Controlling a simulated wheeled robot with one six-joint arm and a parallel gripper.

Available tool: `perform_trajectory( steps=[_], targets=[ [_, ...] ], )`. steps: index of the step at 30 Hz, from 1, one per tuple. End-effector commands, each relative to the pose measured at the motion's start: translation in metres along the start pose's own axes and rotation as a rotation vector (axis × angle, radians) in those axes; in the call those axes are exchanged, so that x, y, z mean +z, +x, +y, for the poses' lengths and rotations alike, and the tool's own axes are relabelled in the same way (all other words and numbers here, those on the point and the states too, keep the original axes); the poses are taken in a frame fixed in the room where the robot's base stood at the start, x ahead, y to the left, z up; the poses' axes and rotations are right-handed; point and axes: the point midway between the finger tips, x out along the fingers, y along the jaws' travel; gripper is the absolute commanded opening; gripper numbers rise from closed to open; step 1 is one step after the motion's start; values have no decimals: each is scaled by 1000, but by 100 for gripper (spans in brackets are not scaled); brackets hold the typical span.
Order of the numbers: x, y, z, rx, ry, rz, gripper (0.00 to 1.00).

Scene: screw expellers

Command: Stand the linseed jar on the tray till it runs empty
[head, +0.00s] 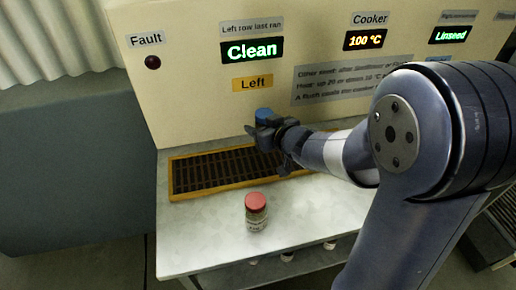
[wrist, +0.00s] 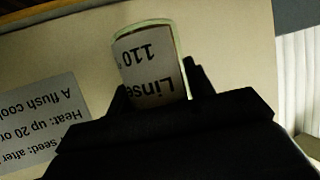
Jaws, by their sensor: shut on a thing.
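My gripper (head: 268,137) is shut on a jar whose label in the wrist view reads "Linse…" and "110", the linseed jar (wrist: 148,65). Its label is upside down in that view, as is the wall notice. In the head view a blue part, apparently its lid (head: 263,114), shows above the fingers; the rest is hidden. The gripper is above the back part of a yellow-framed, dark slatted tray (head: 205,192), seemingly apart from it. My arm covers the tray's right end.
A red-lidded jar (head: 256,211) stands on the pale metal bench (head: 195,235) in front of the tray. Several jars show on a shelf below. The panel (head: 190,60) behind reads "Clean", "Left", "100 °C" and "Linseed"; its fault lamp (head: 152,62) is dark red. The bench's left front is clear.

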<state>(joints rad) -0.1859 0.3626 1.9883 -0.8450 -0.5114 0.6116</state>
Motion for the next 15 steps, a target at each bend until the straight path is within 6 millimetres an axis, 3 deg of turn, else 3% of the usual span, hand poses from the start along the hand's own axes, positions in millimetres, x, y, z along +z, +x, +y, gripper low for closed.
perform_trajectory(
  steps=[1,3,10,15],
  targets=[
    [15,6,0,-1,3,-3,20],
    [24,10,0,0,3,-1,20],
    [39,16,0,-1,1,0,20],
    [62,26,0,-1,3,-1,20]
  ],
)
